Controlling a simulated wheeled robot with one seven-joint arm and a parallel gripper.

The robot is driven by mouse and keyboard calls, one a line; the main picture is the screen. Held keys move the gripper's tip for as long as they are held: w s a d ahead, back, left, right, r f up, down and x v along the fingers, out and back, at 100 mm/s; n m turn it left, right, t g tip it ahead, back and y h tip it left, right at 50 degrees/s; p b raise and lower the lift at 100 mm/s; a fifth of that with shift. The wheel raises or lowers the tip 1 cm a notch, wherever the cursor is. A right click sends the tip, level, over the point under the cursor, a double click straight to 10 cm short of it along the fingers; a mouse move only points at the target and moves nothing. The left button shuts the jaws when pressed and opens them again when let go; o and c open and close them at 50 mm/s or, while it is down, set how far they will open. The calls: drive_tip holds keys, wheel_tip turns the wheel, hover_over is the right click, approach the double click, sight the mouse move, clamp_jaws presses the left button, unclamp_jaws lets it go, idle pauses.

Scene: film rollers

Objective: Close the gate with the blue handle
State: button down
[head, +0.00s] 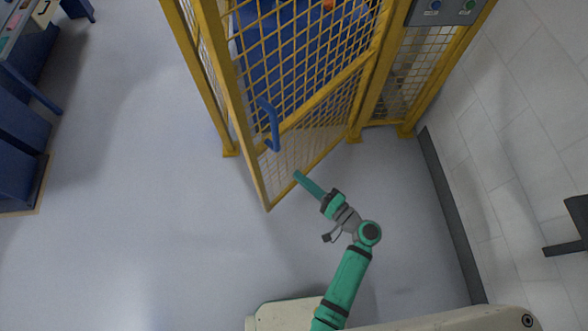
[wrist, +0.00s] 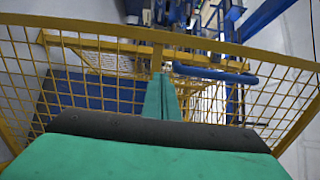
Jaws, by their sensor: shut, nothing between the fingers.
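The gate (head: 320,100) is a yellow-framed mesh door standing ajar, its free edge swung out toward me and apart from the left post (head: 216,90). Its blue handle (head: 274,130) is a bent bar near that free edge; it also shows in the wrist view (wrist: 215,73), crossing right of the fingers. My gripper (head: 297,174) is shut and empty, on the outer side of the gate, just below and right of the handle in the head view. In the wrist view its green fingers (wrist: 161,80) point at the mesh. Whether they touch the gate I cannot tell.
A control box (head: 446,10) with blue and green buttons sits at the top right. A tiled wall (head: 530,130) with a dark baseboard bounds the right side. A blue workbench (head: 20,150) stands at far left. The grey floor (head: 140,220) left of the gate is clear.

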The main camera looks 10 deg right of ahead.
sight(267, 148)
drive_tip(key=x, duration=1.2)
drive_tip(key=shift+w+a, duration=0.2)
drive_tip(key=shift+w, duration=0.15)
